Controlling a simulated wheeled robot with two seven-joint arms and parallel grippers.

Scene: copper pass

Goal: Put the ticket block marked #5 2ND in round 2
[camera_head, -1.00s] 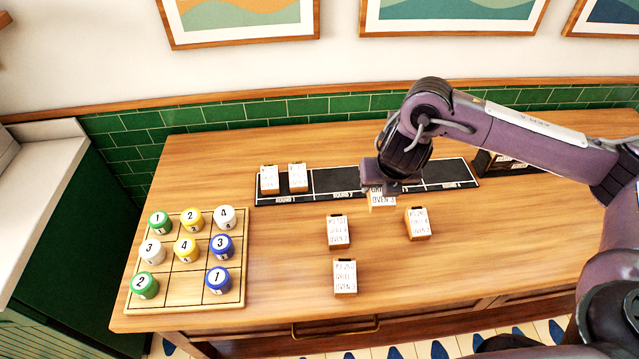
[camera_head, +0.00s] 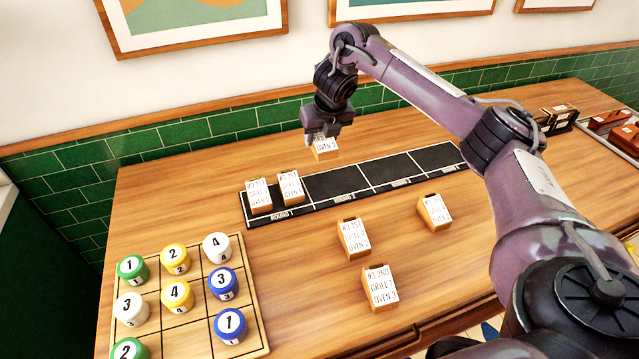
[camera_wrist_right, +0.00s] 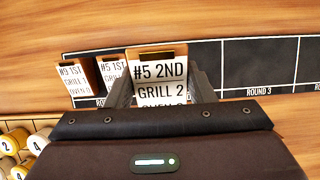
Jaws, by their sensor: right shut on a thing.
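The ticket block marked #5 2ND (camera_wrist_right: 158,80) is in my right gripper (camera_head: 322,138), which is shut on it. In the head view this block (camera_head: 325,150) hangs in the air at the back edge of the black strip, above or just behind the round 2 section (camera_head: 336,184). That section is bare. Its label is hidden behind the block and gripper in the wrist view. Round 1 (camera_head: 275,214) holds two upright ticket blocks side by side, one marked #9 1ST (camera_wrist_right: 74,80) and one marked #5 1ST (camera_wrist_right: 112,72). My left gripper is out of view.
The further strip sections (camera_head: 432,157) to the right are empty. Three ticket blocks, one marked #3 2ND (camera_head: 380,288), stand on the wood in front. A wooden grid board (camera_head: 252,300) with numbered coloured pieces is front left. A green tiled wall (camera_head: 185,132) bounds the back.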

